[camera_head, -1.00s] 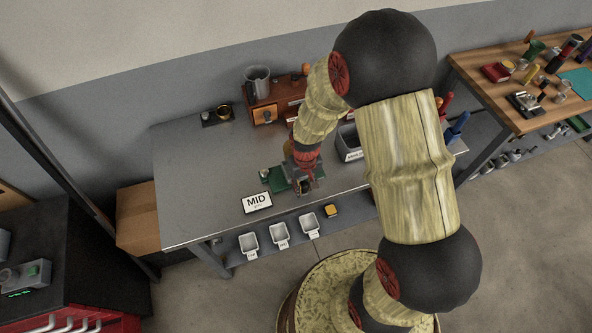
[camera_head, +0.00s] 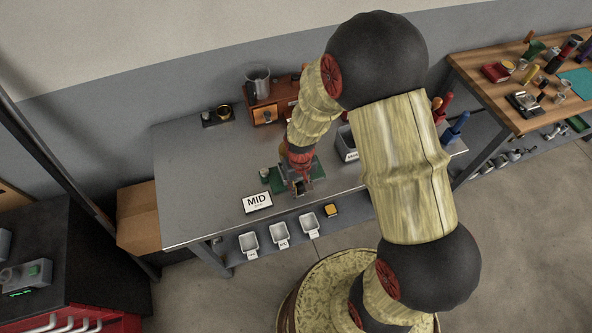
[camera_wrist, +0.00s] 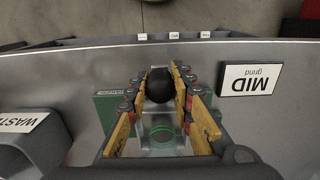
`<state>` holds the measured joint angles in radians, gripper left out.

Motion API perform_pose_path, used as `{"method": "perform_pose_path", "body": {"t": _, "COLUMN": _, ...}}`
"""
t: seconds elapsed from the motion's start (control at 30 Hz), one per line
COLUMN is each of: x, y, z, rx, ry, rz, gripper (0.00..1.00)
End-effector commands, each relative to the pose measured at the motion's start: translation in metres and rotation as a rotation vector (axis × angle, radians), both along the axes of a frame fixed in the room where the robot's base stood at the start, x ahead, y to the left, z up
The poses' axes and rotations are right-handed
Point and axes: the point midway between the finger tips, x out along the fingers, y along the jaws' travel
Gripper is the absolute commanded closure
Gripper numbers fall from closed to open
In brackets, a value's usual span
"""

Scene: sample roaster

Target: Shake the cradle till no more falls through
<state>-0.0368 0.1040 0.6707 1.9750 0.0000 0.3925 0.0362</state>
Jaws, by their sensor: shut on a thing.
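My gripper (camera_wrist: 162,95) is shut on a dark round knob, which I take to be the handle of the cradle (camera_wrist: 160,84). The knob sits between the fingertips in the wrist view. Below it is a pale metal part with a green ring (camera_wrist: 162,131), set over a green base (camera_wrist: 114,110). In the head view my gripper (camera_head: 301,186) is low over the green base (camera_head: 281,180), near the bench's front edge. My wrist hides most of the cradle there, and I cannot see any material falling.
The MID sign (camera_head: 257,202) stands left of the base. A dark WASTE bin (camera_wrist: 22,137) is on the other side. Several white trays (camera_head: 279,235) sit on a lower shelf. A wooden drawer box (camera_head: 264,113) stands behind.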

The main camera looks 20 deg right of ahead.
Motion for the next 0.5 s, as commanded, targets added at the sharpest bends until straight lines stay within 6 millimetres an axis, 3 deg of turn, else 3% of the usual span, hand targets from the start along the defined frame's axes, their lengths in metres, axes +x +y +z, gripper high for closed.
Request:
{"method": "perform_pose_path", "body": {"t": 0.1, "x": 0.001, "y": -0.02, "z": 0.001, "rx": 0.0, "ry": -0.004, "rz": -0.006, "gripper": 0.97}}
{"method": "perform_pose_path", "body": {"t": 0.3, "x": 0.002, "y": -0.04, "z": 0.001, "rx": 0.0, "ry": -0.004, "rz": -0.003, "gripper": 0.97}}
{"method": "perform_pose_path", "body": {"t": 0.5, "x": 0.002, "y": -0.033, "z": 0.001, "rx": 0.0, "ry": -0.004, "rz": 0.003, "gripper": 0.97}}
